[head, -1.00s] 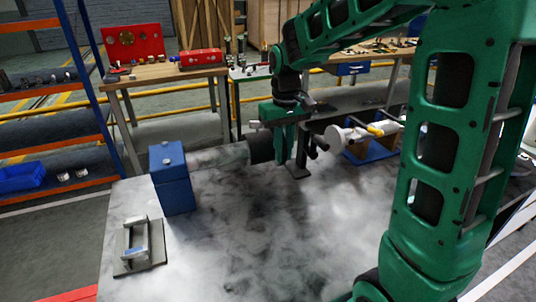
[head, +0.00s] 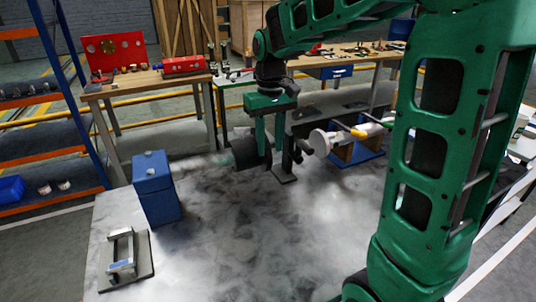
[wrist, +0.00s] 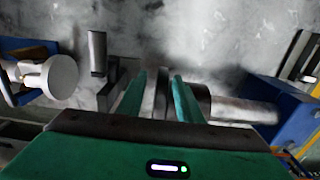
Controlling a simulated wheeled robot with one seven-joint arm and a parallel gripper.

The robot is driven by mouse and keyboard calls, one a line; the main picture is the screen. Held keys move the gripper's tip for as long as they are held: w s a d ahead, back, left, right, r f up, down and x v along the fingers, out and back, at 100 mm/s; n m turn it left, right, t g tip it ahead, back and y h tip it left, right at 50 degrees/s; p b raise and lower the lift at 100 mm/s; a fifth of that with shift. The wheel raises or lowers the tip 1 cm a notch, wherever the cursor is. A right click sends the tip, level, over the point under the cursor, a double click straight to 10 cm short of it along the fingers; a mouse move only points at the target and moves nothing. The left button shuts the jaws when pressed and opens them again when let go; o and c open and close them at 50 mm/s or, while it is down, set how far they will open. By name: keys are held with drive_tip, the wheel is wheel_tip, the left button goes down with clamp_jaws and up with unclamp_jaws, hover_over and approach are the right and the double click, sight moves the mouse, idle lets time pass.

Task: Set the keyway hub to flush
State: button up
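The keyway hub seems to be the dark cylinder (head: 248,153) on the pale shaft (head: 210,162) that runs from a blue block (head: 155,187). In the wrist view the shaft (wrist: 242,111) enters from the right. A dark round part (wrist: 201,100), apparently the hub, lies against the right finger. My gripper (head: 270,142) points down at the hub. In the wrist view its green fingers (wrist: 162,100) stand apart with dark material between them. I cannot tell whether they press on the hub. The hub's far side and its end face are hidden.
A dark upright stand (head: 285,176) is close to my gripper's right. A white cylinder with a yellow piece (head: 340,138) rests on a blue support at right. A metal bracket (head: 123,258) lies at the table's front left. The mottled tabletop (head: 240,240) is clear in front.

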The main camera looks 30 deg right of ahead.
wheel_tip(320, 180, up, 6)
drive_tip(key=shift+r, duration=0.2)
idle(0.5)
drive_tip(key=s+d+f+m, duration=0.2)
drive_tip(key=s+d+f, duration=0.1)
drive_tip(key=s, duration=0.6)
drive_tip(key=s+d+f+m, duration=0.2)
drive_tip(key=s+d+f, duration=0.2)
drive_tip(key=s, duration=0.6)
drive_tip(key=s+d+f+m, duration=0.2)
drive_tip(key=s+d+f, duration=0.2)
drive_tip(key=s, duration=0.5)
drive_tip(key=shift+s, duration=0.15)
drive_tip(key=shift+f, duration=0.1)
drive_tip(key=shift+w+f, duration=0.25)
drive_tip(key=shift+w, duration=0.4)
